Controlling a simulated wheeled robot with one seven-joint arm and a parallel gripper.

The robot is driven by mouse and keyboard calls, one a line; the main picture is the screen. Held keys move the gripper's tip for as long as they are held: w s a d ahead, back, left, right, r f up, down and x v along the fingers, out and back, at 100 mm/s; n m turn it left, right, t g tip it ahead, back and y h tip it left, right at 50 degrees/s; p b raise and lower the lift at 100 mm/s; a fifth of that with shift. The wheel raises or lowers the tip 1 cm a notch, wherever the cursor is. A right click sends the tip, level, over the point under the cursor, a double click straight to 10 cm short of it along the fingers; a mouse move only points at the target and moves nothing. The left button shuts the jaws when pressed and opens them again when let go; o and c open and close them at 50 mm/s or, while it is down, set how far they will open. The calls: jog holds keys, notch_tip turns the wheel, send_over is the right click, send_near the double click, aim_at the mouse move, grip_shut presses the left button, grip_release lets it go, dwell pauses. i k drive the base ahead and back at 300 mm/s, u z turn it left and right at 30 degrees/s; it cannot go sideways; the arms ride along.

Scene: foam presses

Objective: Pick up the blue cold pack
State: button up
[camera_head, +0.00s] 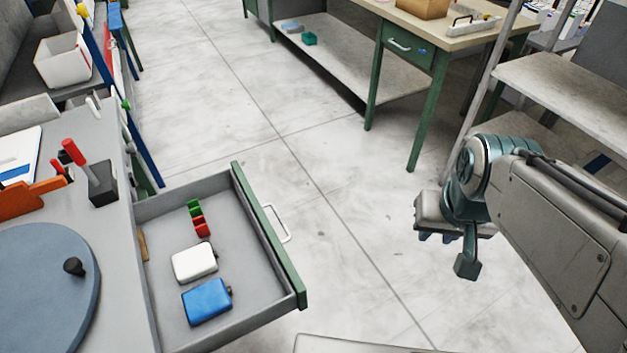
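The blue cold pack (207,301) lies flat in an open grey drawer (240,247) with a green front, at the lower left. A white pack (194,262) lies just behind it in the same drawer, close beside it. My gripper (452,250) is in the air over the floor, well to the right of the drawer and apart from it. I see nothing held in it. Its fingers are partly hidden and small, so I cannot tell how far apart they are.
A workbench (70,250) with a round blue-grey disc (45,290) stands left. The drawer handle (280,224) sticks out right. Open floor (350,230) lies between drawer and gripper. A shelf (570,90) stands behind my arm.

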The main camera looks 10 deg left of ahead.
aim_at(205, 300)
jog(key=z, duration=1.5)
jog(key=i, duration=1)
jog(key=u, duration=3.75)
